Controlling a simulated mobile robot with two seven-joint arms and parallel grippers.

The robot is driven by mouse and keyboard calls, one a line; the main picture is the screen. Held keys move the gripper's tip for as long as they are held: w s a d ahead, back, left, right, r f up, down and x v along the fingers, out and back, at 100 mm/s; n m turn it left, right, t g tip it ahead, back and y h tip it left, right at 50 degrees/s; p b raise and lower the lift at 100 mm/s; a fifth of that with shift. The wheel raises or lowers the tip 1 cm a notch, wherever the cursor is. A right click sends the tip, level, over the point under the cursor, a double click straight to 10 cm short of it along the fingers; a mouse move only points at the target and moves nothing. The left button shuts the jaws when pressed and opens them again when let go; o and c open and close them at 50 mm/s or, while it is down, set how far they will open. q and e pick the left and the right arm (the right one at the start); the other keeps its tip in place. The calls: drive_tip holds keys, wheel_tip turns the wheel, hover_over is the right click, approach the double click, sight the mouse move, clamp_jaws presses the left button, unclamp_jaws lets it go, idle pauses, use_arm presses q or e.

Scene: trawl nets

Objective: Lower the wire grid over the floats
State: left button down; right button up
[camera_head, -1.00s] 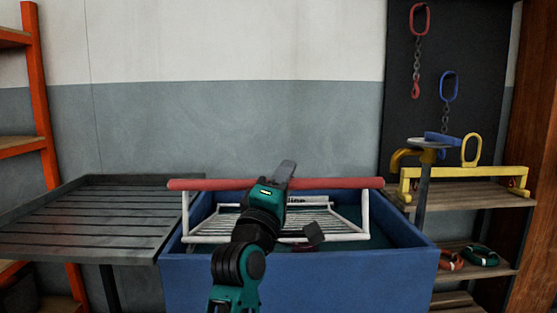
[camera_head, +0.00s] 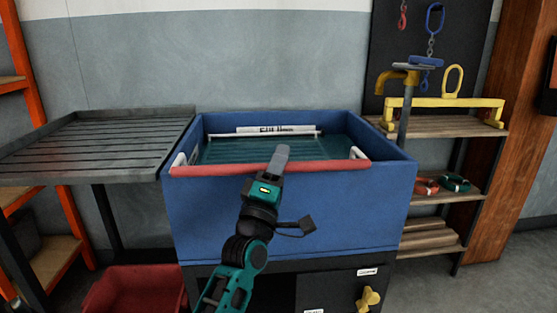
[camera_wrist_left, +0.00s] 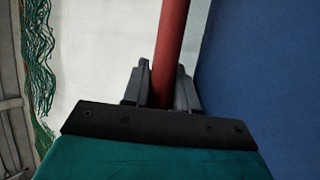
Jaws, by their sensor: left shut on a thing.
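The wire grid's red bar (camera_head: 215,170) lies across the front of the blue tank (camera_head: 290,215), about level with its front rim. White end pieces rise at both ends of the bar, and a white rod (camera_head: 225,138) shows farther back inside the tank. The grid's wires are hard to make out against the dark green water (camera_head: 325,148). My left gripper (camera_head: 279,160) is shut on the red bar near its middle. In the left wrist view the bar (camera_wrist_left: 171,45) runs between the two fingers. I cannot make out any floats. My right gripper is not in view.
A slatted grey draining table (camera_head: 95,140) adjoins the tank on the left. A yellow tap (camera_head: 397,77) stands at its back right. Wooden shelves (camera_head: 430,198) hold coiled ropes. A red crate (camera_head: 135,290) sits low at the left front. Green netting (camera_wrist_left: 38,70) shows in the wrist view.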

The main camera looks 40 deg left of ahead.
use_arm(q)
drive_tip(key=shift+d+f, duration=0.15)
drive_tip(key=shift+d, duration=0.05)
drive_tip(key=c, duration=1)
unclamp_jaws()
drive_tip(key=shift+s, duration=0.15)
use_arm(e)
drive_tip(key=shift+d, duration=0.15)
use_arm(q)
drive_tip(key=shift+a, duration=0.1)
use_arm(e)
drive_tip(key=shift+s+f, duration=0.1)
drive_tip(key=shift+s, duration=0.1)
